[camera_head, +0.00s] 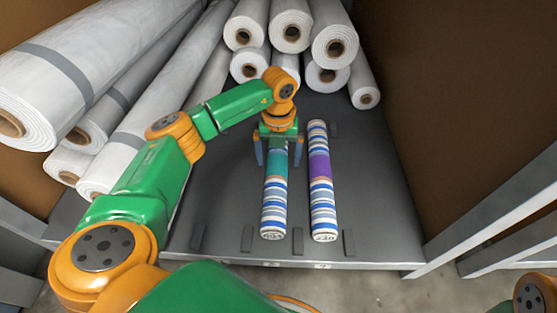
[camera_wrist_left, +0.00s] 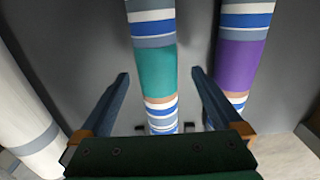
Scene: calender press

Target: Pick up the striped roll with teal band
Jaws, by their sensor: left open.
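The striped roll with the teal band (camera_head: 274,198) lies lengthwise on the dark grey shelf, striped in blue, white, grey and tan. Its teal band (camera_wrist_left: 156,75) shows large in the left wrist view. My left gripper (camera_head: 277,160) is over the far part of this roll. In the left wrist view my left gripper (camera_wrist_left: 160,76) is open, with one finger on each side of the teal band and a gap to the roll on both sides. It holds nothing.
A similar roll with a purple band (camera_head: 320,165) lies parallel, just right of the teal one. Several large white rolls (camera_head: 122,60) are stacked at left and back. Small dark blocks (camera_head: 298,240) stand along the shelf's front edge. Bare shelf (camera_head: 375,200) lies to the right.

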